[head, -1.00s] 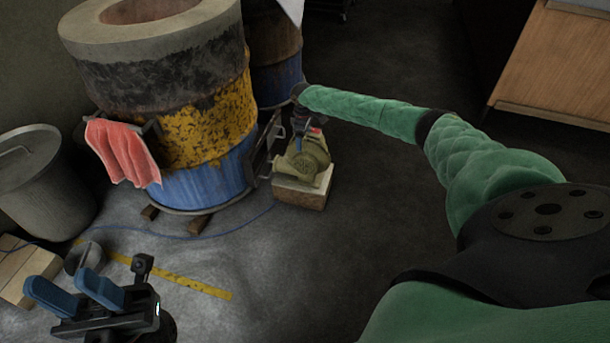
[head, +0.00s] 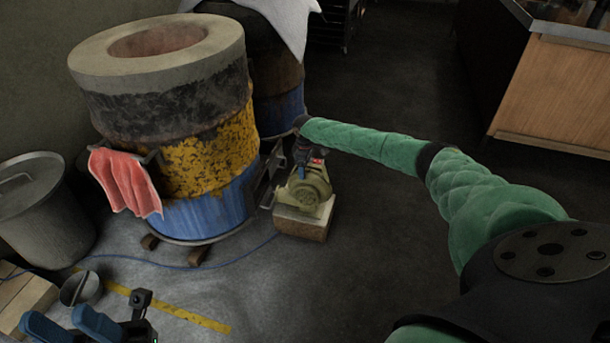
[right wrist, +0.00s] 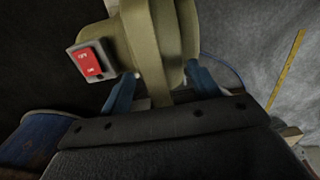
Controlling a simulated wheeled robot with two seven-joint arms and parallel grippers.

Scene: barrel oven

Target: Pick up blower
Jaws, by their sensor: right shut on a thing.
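The blower (head: 307,188) is olive green with a red switch. It sits on or just above a pale block (head: 303,218) beside the barrel oven; I cannot tell if they touch. In the right wrist view the blower (right wrist: 155,45) fills the top, its switch at the left. My right gripper (right wrist: 158,88) has a blue finger on either side of the blower's body and is shut on it. In the head view my right arm reaches to the blower and mostly hides that gripper. My left gripper (head: 70,325) is at the bottom left, its blue fingers apart and empty.
The barrel oven (head: 200,140), blue and yellow, stands left of the blower with a red cloth (head: 125,180) on it. A grey bin (head: 40,205) and a metal pot (head: 80,288) are further left. A blue cable (head: 215,262) crosses the floor. Dark floor at right is clear.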

